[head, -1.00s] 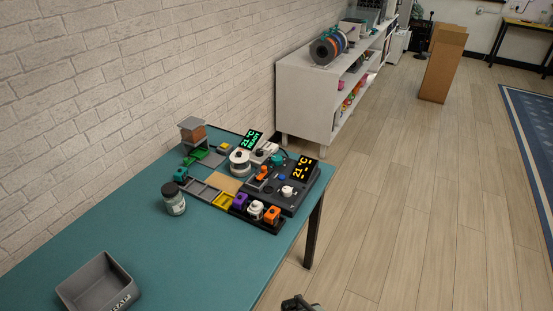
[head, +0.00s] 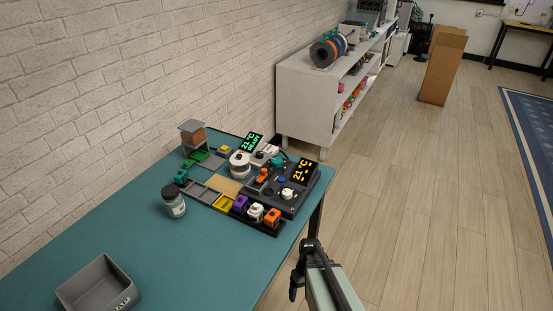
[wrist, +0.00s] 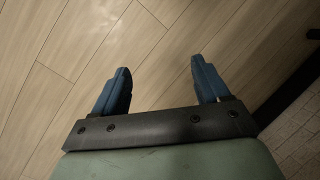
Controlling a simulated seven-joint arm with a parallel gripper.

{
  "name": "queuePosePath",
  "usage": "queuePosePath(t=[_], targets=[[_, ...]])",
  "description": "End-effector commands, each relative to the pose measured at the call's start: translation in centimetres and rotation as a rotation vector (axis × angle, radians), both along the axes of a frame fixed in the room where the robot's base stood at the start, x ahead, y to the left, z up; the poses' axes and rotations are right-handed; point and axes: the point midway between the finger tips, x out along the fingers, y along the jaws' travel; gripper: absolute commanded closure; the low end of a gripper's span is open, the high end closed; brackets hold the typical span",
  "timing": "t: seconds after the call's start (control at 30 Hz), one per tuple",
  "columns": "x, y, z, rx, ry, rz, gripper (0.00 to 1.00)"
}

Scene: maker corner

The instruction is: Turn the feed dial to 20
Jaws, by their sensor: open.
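A dark control panel (head: 293,207) sits at the right end of the teal table, with an amber display (head: 302,169) reading 21 °C. A white round knob (head: 287,193) is on the panel; its markings are too small to read, so I cannot tell whether it is the feed dial or where it points. My gripper (head: 300,268) is beyond the table's right edge, over the floor, in front of and below the panel. In the wrist view my gripper (wrist: 160,68) has its two blue fingers apart, with only wooden floor between them.
Coloured blocks stand in a black rack (head: 240,215) along the panel's front. A jar (head: 174,203) and a grey bin (head: 98,284) stand to the left. A green display (head: 251,142) is behind.

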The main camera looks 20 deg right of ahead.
Motion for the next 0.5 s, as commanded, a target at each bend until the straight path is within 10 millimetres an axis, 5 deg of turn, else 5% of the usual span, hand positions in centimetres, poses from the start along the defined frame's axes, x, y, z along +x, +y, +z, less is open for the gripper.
queuePosePath(t=[0.5], targets=[[13.3,-12.9,9.3,-0.068,-0.260,0.076,0.25]])
